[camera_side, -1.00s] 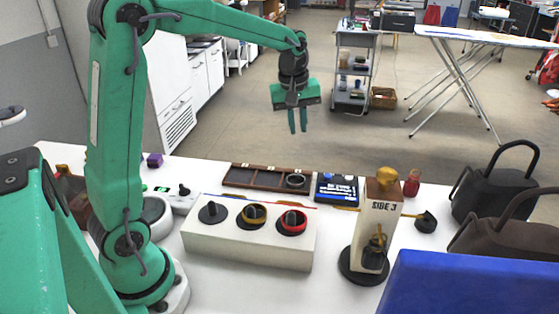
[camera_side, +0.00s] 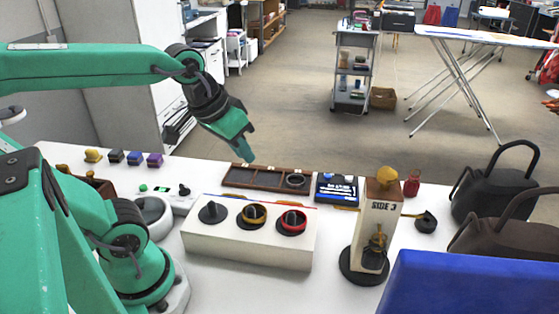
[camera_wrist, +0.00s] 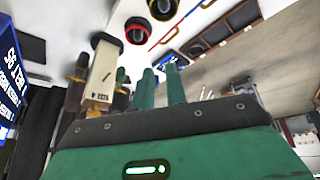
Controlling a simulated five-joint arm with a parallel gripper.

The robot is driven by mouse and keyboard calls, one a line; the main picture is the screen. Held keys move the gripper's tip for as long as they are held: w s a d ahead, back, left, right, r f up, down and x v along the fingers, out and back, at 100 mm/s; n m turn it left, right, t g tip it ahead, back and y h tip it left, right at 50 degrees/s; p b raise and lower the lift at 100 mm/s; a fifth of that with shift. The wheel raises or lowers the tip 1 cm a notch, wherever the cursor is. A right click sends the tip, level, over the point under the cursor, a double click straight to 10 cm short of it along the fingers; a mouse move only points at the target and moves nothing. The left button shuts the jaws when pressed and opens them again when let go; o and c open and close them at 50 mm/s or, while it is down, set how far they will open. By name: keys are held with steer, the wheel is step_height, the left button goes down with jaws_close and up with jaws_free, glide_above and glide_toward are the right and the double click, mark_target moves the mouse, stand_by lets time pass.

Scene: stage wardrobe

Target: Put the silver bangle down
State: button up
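The silver bangle (camera_side: 296,180) lies in the right compartment of the dark wooden tray (camera_side: 247,187) at the back of the table; it also shows in the wrist view (camera_wrist: 194,48). The tray's other compartments look empty. My gripper (camera_side: 249,160) is tilted down, its tips seen just behind the tray's left part in the side view. In the wrist view my gripper (camera_wrist: 161,76) has its two fingers apart with a gap and nothing between them. The side view shows the fingers overlapping.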

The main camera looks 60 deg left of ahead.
steer(key=s, duration=0.1)
steer(key=f+m, duration=0.1)
steer(key=s, duration=0.1)
steer(key=shift+s+d+f+m, duration=0.15)
steer(key=shift+s+d+m, duration=0.15)
steer(key=shift+s+m, duration=0.1)
steer(key=shift+o, duration=0.5)
steer(key=shift+w, duration=0.15)
